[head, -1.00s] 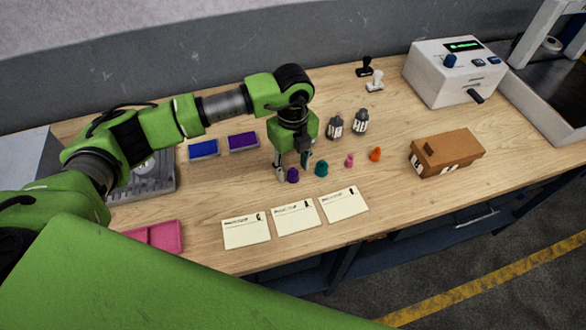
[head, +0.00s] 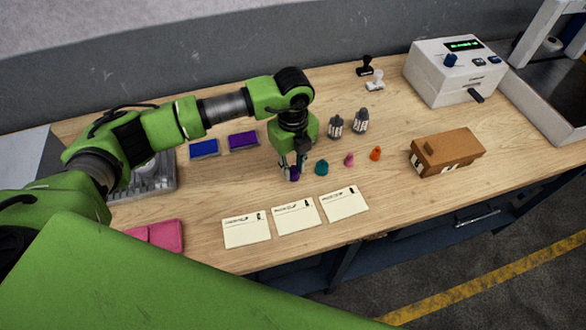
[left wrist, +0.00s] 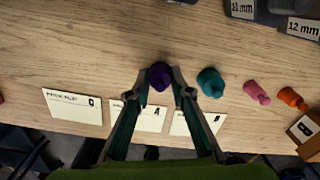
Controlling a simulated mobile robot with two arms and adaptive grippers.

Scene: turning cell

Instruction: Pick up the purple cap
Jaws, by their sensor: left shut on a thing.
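The purple cap (head: 294,174) is between the fingers of my left gripper (head: 294,170), low over the wooden bench. In the left wrist view the cap (left wrist: 160,75) sits between the two fingertips of the left gripper (left wrist: 162,84). The gripper is shut on it. The fingers partly hide the cap in the head view, and I cannot tell whether it still touches the bench. My right gripper is not in view.
A teal cap (head: 321,167) stands close to the right of the gripper, then a pink cap (head: 349,159) and an orange cap (head: 376,153). Several paper cards (head: 296,217) lie in front. A brown box (head: 446,153) lies further right.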

